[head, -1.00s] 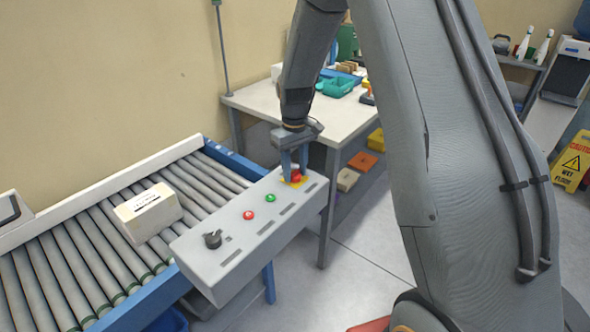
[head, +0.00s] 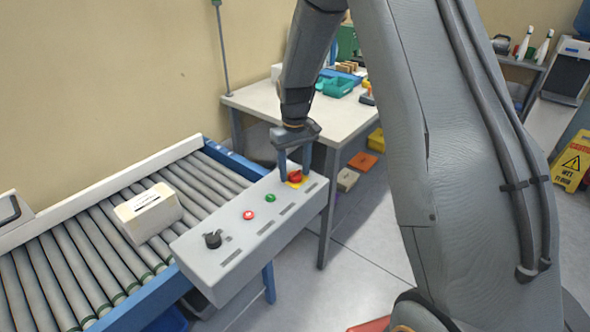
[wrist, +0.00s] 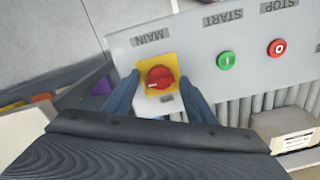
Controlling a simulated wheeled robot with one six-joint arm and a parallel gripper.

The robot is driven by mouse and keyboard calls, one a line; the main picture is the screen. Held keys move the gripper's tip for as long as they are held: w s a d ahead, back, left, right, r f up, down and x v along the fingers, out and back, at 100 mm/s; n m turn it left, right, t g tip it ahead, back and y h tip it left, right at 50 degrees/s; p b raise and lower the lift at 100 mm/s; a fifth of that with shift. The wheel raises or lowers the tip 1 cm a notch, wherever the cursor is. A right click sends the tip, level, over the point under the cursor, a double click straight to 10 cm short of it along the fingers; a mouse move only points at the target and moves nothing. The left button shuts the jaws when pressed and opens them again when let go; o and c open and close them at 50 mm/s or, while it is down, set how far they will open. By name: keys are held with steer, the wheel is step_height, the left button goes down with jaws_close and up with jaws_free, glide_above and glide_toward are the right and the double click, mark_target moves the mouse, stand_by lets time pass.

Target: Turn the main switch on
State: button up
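The main switch (head: 295,176) is a red rotary knob on a yellow plate at the far right end of the grey control box (head: 238,250). It also shows in the wrist view (wrist: 160,77), beside the MAIN label, with its handle lying nearly level and a pale mark at its left end. My gripper (head: 295,174) points down over the switch. In the wrist view, its blue fingers (wrist: 160,82) stand open on either side of the knob, with gaps between them and it.
A green START button (wrist: 225,60) and a red STOP button (wrist: 277,47) sit along the box. A black selector (head: 212,239) is at its near end. A roller conveyor (head: 90,255) carries a carton (head: 148,212). A table (head: 265,100) stands behind.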

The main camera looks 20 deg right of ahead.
mark_target(295, 172)
steer(key=shift+r+b, duration=0.95)
steer(key=shift+r, duration=2.95)
steer(key=s+f+m+t, duration=0.1)
steer(key=s+m, duration=0.1)
steer(key=s, duration=2.3)
steer(key=shift+s+d+f+m, duration=0.2)
steer(key=shift+s+f+m, duration=0.1)
steer(key=shift+s+f, duration=0.1)
steer(key=shift+w, duration=0.1)
